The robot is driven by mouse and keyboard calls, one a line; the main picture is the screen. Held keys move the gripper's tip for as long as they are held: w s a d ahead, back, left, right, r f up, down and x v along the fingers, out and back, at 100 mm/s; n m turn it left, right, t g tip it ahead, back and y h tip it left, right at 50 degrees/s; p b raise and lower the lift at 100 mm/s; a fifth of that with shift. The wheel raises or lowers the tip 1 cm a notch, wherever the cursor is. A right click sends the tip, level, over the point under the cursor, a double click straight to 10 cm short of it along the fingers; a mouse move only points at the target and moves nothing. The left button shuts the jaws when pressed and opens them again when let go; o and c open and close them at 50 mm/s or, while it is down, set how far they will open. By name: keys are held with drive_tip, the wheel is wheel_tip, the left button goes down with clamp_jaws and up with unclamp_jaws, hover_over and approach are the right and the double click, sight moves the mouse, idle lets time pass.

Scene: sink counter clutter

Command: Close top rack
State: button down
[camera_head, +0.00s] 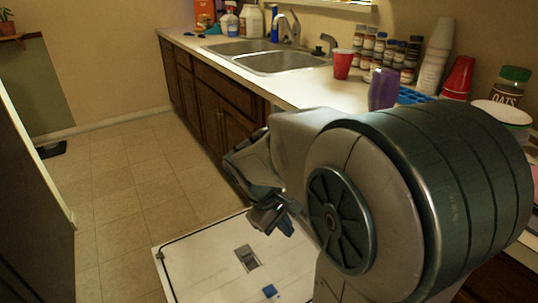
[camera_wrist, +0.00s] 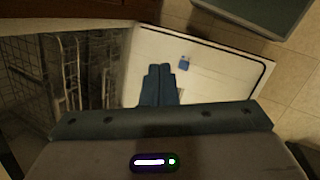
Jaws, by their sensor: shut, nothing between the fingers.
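The dishwasher door (camera_head: 190,262) lies folded down flat, its white inner face up. It also shows in the wrist view (camera_wrist: 220,72). Wire racks (camera_wrist: 75,50) of the dishwasher show at the left of the wrist view, dim inside the dark opening. I cannot tell clearly which wires belong to the top rack or how far out it stands. My gripper (camera_head: 283,224) is shut and empty, above the open door. In the wrist view its blue-grey fingers (camera_wrist: 158,84) lie together, to the right of the racks. My arm hides the dishwasher opening in the head view.
A small blue piece (camera_head: 269,291) is on the door. The counter (camera_head: 300,93) above holds a sink (camera_head: 275,63), a red cup (camera_head: 343,63), a purple cup (camera_head: 383,88) and several spice jars. Tiled floor (camera_head: 125,205) to the left is clear.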

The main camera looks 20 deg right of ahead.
drive_tip(key=w+d+f+n+t+h+b, duration=0.15)
drive_tip(key=w+d+f+n+h, duration=0.3)
drive_tip(key=w, duration=0.45)
drive_tip(key=w+d+f+n+t+h+b, duration=0.1)
drive_tip(key=w+d+f+n+h+b, duration=0.3)
drive_tip(key=w, duration=0.5)
drive_tip(key=w+d+f+n+t+h+b, duration=0.1)
drive_tip(key=w+d+f+n+h, duration=0.15)
drive_tip(key=w+n+h, duration=0.45)
drive_tip(key=w+d+y+b, duration=0.2)
drive_tip(key=w+d+b, duration=0.1)
drive_tip(key=d, duration=1.1)
drive_tip(key=shift+r+m+b, duration=0.15)
drive_tip(key=shift+m+b, duration=0.15)
drive_tip(key=shift+m, duration=0.05)
drive_tip(key=shift+w, duration=0.1)
drive_tip(key=d, duration=0.1)
drive_tip(key=d+p, duration=0.1)
drive_tip(key=d, duration=0.2)
drive_tip(key=shift+w+d+p, duration=0.15)
drive_tip(key=shift+w+p, duration=0.15)
drive_tip(key=shift+w, duration=0.05)
drive_tip(key=shift+d+r, duration=0.2)
drive_tip(key=shift+d, duration=0.05)
